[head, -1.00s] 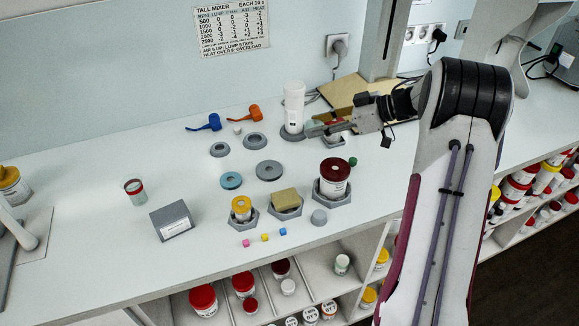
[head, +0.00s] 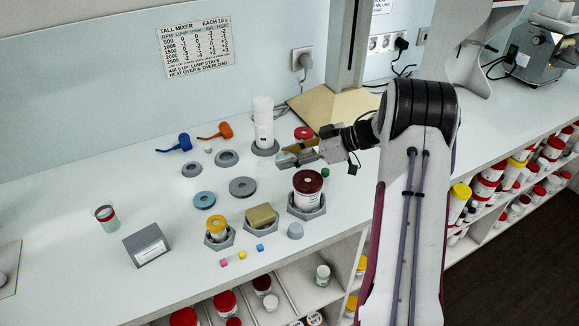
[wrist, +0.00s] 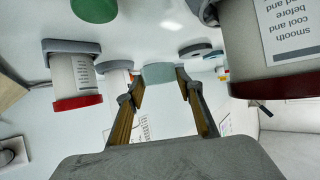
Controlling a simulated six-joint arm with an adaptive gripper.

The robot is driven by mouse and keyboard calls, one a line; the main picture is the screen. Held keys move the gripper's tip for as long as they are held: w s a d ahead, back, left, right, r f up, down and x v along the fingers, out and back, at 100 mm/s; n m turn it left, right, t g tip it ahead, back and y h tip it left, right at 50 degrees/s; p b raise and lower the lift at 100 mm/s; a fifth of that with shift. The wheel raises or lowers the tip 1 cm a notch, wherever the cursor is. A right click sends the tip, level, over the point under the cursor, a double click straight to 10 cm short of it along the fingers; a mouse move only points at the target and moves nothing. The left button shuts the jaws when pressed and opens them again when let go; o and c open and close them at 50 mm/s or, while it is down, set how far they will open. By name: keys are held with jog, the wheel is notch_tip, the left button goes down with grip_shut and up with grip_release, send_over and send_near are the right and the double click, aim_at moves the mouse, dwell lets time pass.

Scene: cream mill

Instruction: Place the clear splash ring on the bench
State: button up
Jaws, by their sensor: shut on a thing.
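My gripper (head: 283,160) hangs over the bench (head: 150,190), in front of a tall white cylinder (head: 263,122). It also shows in the wrist view (wrist: 161,84). Its fingers are shut on a pale, see-through grey-green piece (wrist: 158,73), which looks like the clear splash ring. The piece is held between the fingertips and appears above the bench.
A dark-red-lidded jar (head: 307,182) stands in a grey holder in front of my gripper. A red-lidded jar (head: 303,132) is behind it. Grey rings (head: 242,187), a teal ring (head: 204,201) and a yellow-lidded jar (head: 216,226) lie left. The bench's far left is mostly clear.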

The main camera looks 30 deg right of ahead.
aim_at(290, 175)
jog(key=shift+f, duration=1.85)
jog(key=shift+f, duration=0.15)
jog(key=o, duration=0.8)
jog(key=shift+s+d+r, duration=0.1)
jog(key=shift+r, duration=0.15)
jog(key=v, duration=1.1)
jog(key=shift+s+d+r, duration=0.2)
jog(key=shift+s+d, duration=0.05)
